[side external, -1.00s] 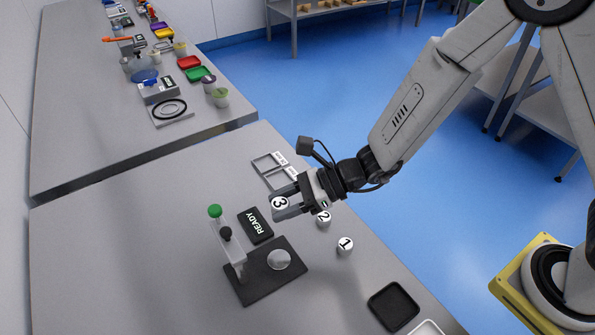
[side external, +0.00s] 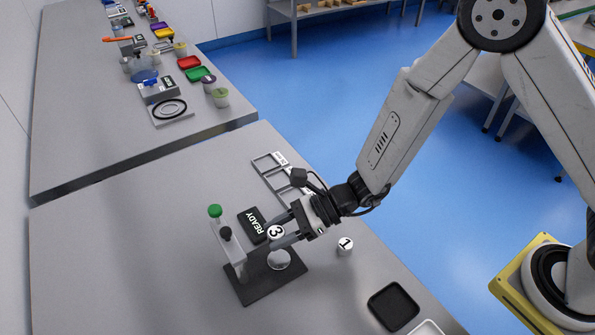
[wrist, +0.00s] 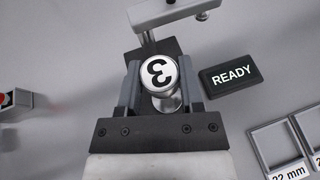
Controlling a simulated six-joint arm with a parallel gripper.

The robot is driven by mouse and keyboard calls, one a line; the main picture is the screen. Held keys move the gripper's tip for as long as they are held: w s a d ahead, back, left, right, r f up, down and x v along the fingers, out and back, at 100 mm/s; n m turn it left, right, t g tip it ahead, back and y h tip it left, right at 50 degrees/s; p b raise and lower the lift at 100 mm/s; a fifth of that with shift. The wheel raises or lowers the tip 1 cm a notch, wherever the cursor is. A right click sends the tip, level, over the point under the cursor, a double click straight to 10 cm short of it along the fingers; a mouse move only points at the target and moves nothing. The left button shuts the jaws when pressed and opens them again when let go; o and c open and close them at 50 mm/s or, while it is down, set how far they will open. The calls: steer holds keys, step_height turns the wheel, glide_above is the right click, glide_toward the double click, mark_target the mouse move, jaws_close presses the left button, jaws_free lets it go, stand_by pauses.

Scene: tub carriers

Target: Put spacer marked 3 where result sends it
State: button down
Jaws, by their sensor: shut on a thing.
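The spacer marked 3 (side external: 276,232) is a small cylinder with a white top and a black 3. My gripper (side external: 284,234) is shut on it, with one finger on each side. In the wrist view the spacer (wrist: 158,73) sits between the fingers of my gripper (wrist: 158,90). It is over the gauge's black base (side external: 258,287), above a round silver plate (side external: 280,260). The gap below the spacer is hard to judge. The gauge has an upright post and a green knob (side external: 215,211). The display (side external: 255,225) beside it reads READY.
Labelled square frames (side external: 267,166) lie behind my gripper; one label reads 22 mm in the wrist view. A black tray (side external: 393,306) lies near the front right edge. The table's left part is clear.

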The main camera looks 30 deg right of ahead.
mark_target(281, 258)
steer(key=shift+f, duration=1.5)
steer(key=shift+f, duration=1.85)
steer(key=shift+f, duration=0.2)
steer(key=shift+c, duration=1.2)
jaws_free()
steer(key=shift+v, duration=3.9)
steer(key=shift+r, duration=0.1)
